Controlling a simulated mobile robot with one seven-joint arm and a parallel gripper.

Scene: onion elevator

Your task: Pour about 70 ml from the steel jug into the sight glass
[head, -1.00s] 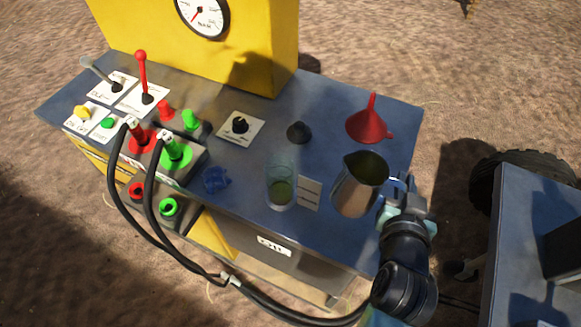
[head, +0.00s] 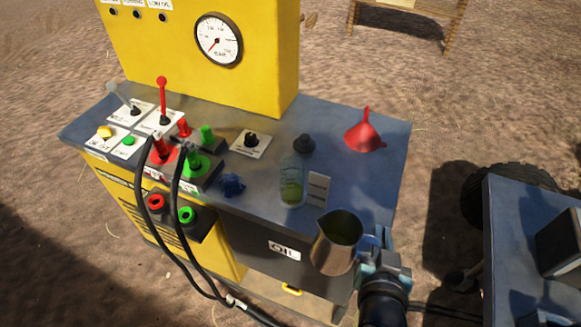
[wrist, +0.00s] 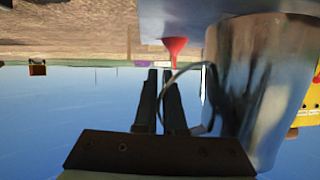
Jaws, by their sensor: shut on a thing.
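The steel jug (head: 335,250) is at the front right edge of the blue-grey bench top in the head view, close to upright, with greenish-brown liquid inside. My gripper (head: 374,250) is on its right side, shut on its handle. In the wrist view the jug (wrist: 265,85) fills the right side, and the gripper fingers (wrist: 162,100) are at the wire-like handle. The sight glass (head: 291,182) is a clear upright cylinder on the bench, left of and behind the jug, with green liquid in its lower part. The jug and glass are apart.
A white label card (head: 318,188) stands just right of the glass. A red funnel (head: 364,134) and a dark cap (head: 304,143) sit behind it. A blue cap (head: 232,185) is to the left. Levers, couplings and black hoses (head: 150,220) occupy the left side.

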